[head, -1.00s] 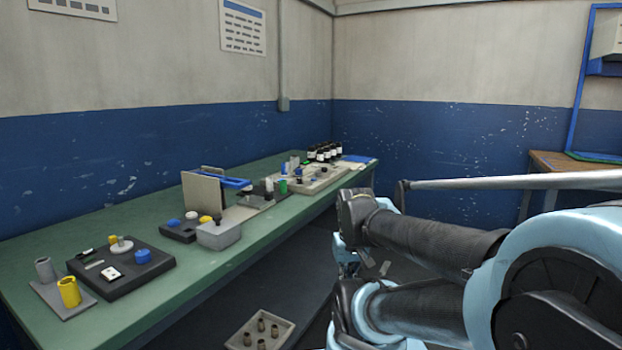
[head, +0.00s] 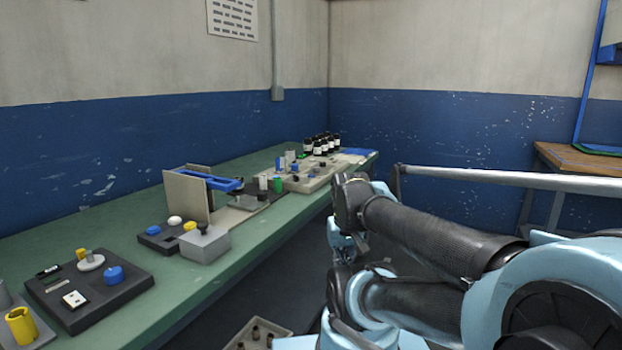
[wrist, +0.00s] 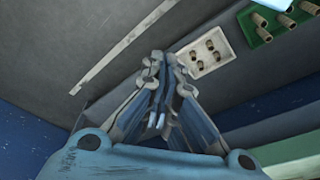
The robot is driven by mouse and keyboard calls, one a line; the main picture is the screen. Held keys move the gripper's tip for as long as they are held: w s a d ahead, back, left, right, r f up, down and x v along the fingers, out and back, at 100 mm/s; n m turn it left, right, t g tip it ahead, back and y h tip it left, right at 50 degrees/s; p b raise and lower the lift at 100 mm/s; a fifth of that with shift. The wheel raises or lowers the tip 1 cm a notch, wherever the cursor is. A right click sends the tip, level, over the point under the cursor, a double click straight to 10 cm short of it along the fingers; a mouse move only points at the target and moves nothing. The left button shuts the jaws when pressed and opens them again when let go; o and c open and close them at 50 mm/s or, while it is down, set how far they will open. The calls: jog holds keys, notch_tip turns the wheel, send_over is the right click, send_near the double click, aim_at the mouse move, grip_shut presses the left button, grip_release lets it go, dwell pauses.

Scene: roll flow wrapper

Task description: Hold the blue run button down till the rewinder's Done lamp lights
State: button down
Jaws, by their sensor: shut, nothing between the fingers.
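A dark box on the green bench at the lower left of the head view carries a round blue button (head: 113,275), a white disc with a grey peg (head: 90,261), a small yellow part and a white plate. It looks like the rewinder (head: 108,306). I cannot make out a Done lamp or any lit lamp on it. My gripper (wrist: 157,120) is shut and empty in the wrist view, pointing down over the floor, away from the button. In the head view my folded arm is at the right, clear of the bench.
The green bench (head: 75,226) runs along the blue wall. A grey box (head: 204,245), an upright beige panel with a blue frame (head: 210,181) and several dark bottles (head: 322,145) stand farther along. A yellow cup (head: 20,325) is at the near left. A tray of brown cores (wrist: 220,63) is low down.

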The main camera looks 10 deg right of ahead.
jog(key=w+r+m+t, duration=0.2)
jog(key=w+r, duration=0.7)
jog(key=w, duration=0.4)
notch_tip(320, 180, up, 12)
jog(key=m+t, duration=0.5)
jog(key=m, duration=0.2)
send_over(311, 176)
jog(key=w+d, duration=0.1)
jog(key=shift+w+d+f, duration=0.1)
jog(key=shift+w+d, duration=0.05)
jog(key=shift+w, duration=0.05)
jog(key=shift+f, duration=4.35)
